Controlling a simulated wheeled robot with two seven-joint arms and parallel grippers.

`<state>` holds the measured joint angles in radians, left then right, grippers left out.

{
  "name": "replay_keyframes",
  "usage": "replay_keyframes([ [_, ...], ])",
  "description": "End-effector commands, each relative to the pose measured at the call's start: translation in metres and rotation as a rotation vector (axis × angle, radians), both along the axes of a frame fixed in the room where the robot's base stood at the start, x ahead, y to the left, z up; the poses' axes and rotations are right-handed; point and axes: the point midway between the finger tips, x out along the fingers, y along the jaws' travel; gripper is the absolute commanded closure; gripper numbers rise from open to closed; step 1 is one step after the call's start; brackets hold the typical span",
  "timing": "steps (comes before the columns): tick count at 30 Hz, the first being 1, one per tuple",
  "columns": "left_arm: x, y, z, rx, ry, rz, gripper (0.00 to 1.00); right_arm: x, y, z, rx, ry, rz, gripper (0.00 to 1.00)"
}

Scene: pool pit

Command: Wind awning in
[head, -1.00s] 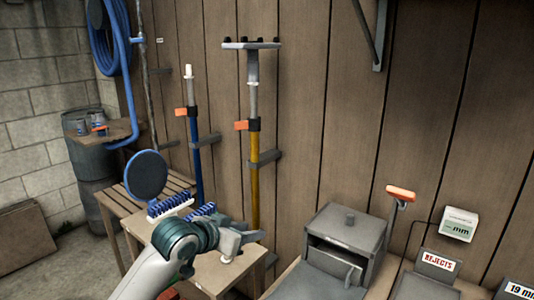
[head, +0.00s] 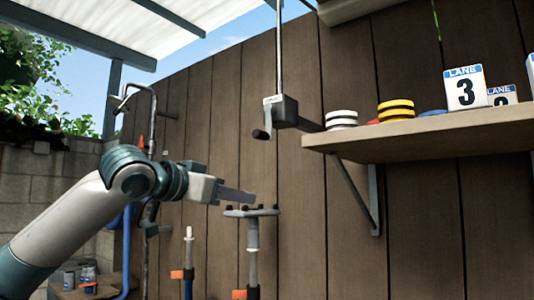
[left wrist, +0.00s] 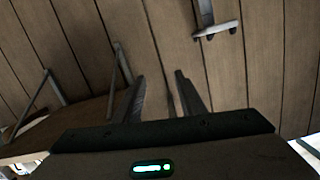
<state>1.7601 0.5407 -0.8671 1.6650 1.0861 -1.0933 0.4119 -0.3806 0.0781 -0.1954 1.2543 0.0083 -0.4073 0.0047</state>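The white awning (head: 110,20) is spread overhead at the upper left of the head view, on grey bars. A crank box (head: 285,112) hangs on a thin rod from above against the plank wall. Its short dark-ended crank handle (head: 262,134) points down and to the left. My left gripper (head: 248,196) is below and left of the handle, apart from it. In the left wrist view its two fingers (left wrist: 163,97) are spread with nothing between them. I cannot make out the crank in that view. My right gripper is not in view.
A wall shelf (head: 430,135) with stacked discs and lane number cards juts out right of the crank, on a bracket (head: 372,200). A flat-headed pole (head: 252,214) stands just below my left gripper. The wall between crank and gripper is clear.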

Motion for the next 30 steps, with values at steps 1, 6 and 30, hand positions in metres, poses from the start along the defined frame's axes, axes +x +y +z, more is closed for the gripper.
replay_keyframes([
  [1,-0.011,0.006,0.029,-0.010,-0.026,0.005,0.63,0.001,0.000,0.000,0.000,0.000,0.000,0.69],
  [6,-0.043,0.019,0.096,-0.044,-0.071,0.013,0.63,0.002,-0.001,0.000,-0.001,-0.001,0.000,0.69],
  [30,-0.067,0.026,0.142,-0.074,-0.103,0.014,0.63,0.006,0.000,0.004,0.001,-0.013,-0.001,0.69],
])
